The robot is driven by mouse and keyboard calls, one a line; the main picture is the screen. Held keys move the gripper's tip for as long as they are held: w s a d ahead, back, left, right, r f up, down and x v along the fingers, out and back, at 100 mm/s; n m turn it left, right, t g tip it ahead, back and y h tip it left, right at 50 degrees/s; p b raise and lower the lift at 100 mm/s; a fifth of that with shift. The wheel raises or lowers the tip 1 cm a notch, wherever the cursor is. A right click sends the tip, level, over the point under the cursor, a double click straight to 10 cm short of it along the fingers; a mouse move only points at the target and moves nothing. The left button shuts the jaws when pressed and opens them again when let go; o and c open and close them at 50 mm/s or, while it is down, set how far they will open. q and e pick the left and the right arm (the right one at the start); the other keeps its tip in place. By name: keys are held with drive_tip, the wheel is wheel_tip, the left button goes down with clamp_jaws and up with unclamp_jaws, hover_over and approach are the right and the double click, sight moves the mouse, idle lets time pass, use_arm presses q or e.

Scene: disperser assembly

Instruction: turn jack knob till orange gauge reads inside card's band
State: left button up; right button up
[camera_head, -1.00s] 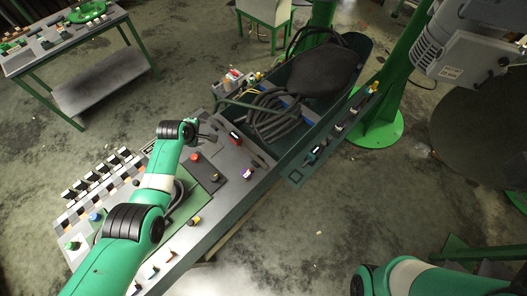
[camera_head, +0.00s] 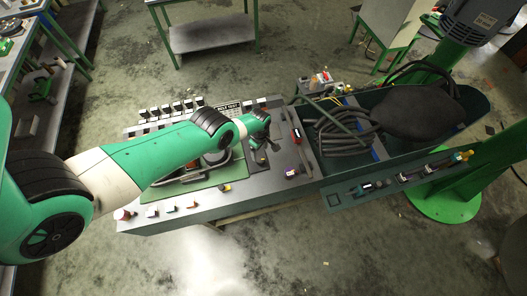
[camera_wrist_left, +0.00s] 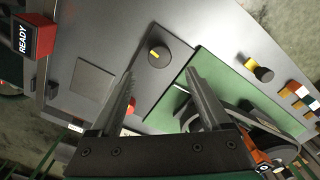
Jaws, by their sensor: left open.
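My left gripper (camera_head: 257,152) is over the grey control panel (camera_head: 240,200) in the head view. In the left wrist view the gripper (camera_wrist_left: 163,80) is open, with nothing between its fingers. A round black knob with a yellow mark (camera_wrist_left: 158,53) is on the panel just beyond the fingertips, apart from them. A second black-and-yellow knob (camera_wrist_left: 259,71) is to the right. I cannot tell which one is the jack knob. A small orange part (camera_wrist_left: 265,168) is at the lower edge, partly hidden by the gripper; I cannot tell if it is the gauge. The card's band cannot be made out.
A red READY box (camera_wrist_left: 33,36) stands at the panel's left in the wrist view. A green mat (camera_wrist_left: 225,75) lies right of the near knob. In the head view, a dark green tub (camera_head: 465,105) with black hoses adjoins the panel. Several switches line the panel's back edge.

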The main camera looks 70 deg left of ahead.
sight(260, 160)
use_arm(q)
wheel_tip(260, 160, down, 10)
drive_tip(key=b, duration=0.8)
drive_tip(key=shift+r, duration=0.25)
drive_tip(key=shift+r, duration=0.1)
clamp_jaws()
